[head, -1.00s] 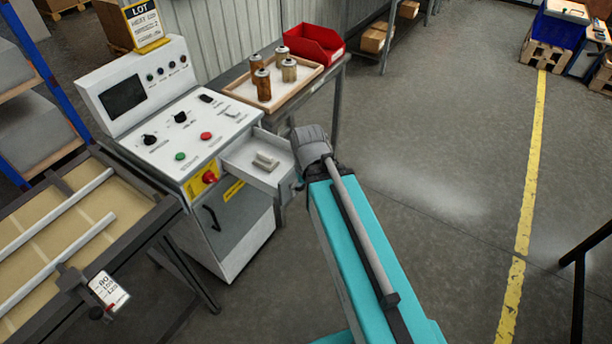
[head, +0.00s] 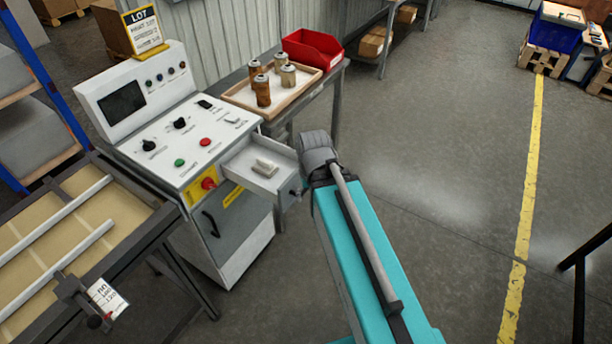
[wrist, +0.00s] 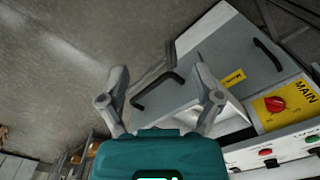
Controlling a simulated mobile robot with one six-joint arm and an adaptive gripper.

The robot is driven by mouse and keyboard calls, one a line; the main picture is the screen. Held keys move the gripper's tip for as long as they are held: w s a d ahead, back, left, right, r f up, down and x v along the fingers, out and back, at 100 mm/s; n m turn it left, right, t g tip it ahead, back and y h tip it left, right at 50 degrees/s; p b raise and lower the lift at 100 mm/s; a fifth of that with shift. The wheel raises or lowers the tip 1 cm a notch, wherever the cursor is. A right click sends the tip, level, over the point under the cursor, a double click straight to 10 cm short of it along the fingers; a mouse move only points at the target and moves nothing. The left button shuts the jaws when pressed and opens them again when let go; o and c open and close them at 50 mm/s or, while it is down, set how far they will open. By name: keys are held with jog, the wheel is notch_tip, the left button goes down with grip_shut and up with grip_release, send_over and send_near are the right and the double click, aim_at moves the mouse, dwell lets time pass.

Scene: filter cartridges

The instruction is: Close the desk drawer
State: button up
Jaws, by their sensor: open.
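A black bar handle (wrist: 158,90) appears between the fingers in that view, apparently on the drawer front; I cannot tell whether the fingers touch anything. In the head view my arm ends just right of the drawer front, and the gripper is mostly hidden there.
The cabinet (head: 240,235) has a lower door with a handle and a red main switch (head: 209,184). A tray (head: 237,99) with several cartridges and a red bin (head: 314,52) stand on the table behind. A workbench (head: 70,235) is at left.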

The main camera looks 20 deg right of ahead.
jog(key=shift+w+d+f+m, duration=0.1)
jog(key=shift+w+d+m, duration=0.1)
jog(key=shift+w+m, duration=0.3)
jog(key=c, duration=0.4)
jog(key=w+m, duration=0.1)
jog(key=d+m, duration=0.1)
jog(key=w+m, duration=0.1)
jog(key=shift+w+d+f+m+y+b, duration=0.25)
jog(key=shift+w+d+m+y+b, duration=0.05)
jog(key=shift+m+b, duration=0.1)
grip_shut()
jog(key=w+d+m+t+y+b, duration=0.1)
jog(key=w+d+m, duration=0.5)
jog(key=m, duration=0.5)
jog(key=w+d+f+m+t+y+b, duration=0.1)
jog(key=w+d+m+t, duration=0.1)
jog(key=w+d+m, duration=0.5)
jog(key=shift+w+d+m, duration=0.25)
jog(key=shift+d+m, duration=0.15)
jog(key=shift+m, duration=1.9)
jog(key=shift+f, duration=0.1)
